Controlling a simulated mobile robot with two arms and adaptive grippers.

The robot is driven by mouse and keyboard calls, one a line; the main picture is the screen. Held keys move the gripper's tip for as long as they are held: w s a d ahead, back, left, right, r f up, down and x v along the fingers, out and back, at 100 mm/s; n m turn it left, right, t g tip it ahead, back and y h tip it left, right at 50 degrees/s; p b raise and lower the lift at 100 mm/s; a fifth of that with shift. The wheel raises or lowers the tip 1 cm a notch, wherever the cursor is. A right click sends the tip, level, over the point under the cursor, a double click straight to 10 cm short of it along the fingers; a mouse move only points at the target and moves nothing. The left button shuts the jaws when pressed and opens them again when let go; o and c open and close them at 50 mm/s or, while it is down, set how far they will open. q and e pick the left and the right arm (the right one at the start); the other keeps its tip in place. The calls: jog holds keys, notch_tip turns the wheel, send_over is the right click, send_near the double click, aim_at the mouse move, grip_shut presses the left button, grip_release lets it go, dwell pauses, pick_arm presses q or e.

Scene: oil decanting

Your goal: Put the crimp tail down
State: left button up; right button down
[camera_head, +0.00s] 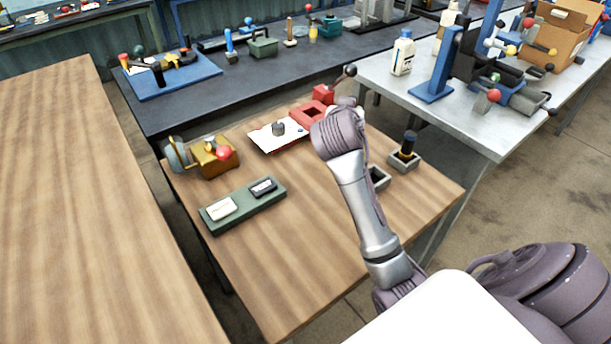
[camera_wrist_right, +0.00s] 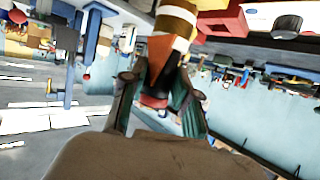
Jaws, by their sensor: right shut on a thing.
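My right arm reaches over the small wooden table (camera_head: 300,270). Its gripper is mostly hidden behind my own wrist in the head view. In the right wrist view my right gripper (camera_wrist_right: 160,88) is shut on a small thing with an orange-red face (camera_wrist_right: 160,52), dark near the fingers. A brown and white banded part shows just beyond it; I cannot tell whether it belongs to the held thing. I cannot make out the crimp tail by its shape for sure. A red tool (camera_head: 308,112) with a black-knobbed lever lies close beside the hand. My left gripper is not in view.
A white plate with a grey knob (camera_head: 265,143) lies left of the hand. A green tray (camera_head: 243,208) holds a white and a black block. A brass device (camera_head: 210,160) stands at the left edge. Grey holders (camera_head: 404,163) are at right. The table's front is clear.

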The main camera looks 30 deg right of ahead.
jog(key=shift+w+d+m, duration=0.1)
jog(key=shift+d+m, duration=0.2)
jog(key=shift+d, duration=0.4)
jog(key=shift+w+g+h, duration=0.15)
jog(key=shift+g+h, duration=0.15)
jog(key=p, duration=0.1)
send_over(304, 166)
notch_tip(304, 166, down, 6)
notch_tip(304, 166, down, 4)
jog(key=shift+d+p, duration=0.1)
jog(key=shift+p, duration=0.4)
jog(key=shift+f, duration=0.4)
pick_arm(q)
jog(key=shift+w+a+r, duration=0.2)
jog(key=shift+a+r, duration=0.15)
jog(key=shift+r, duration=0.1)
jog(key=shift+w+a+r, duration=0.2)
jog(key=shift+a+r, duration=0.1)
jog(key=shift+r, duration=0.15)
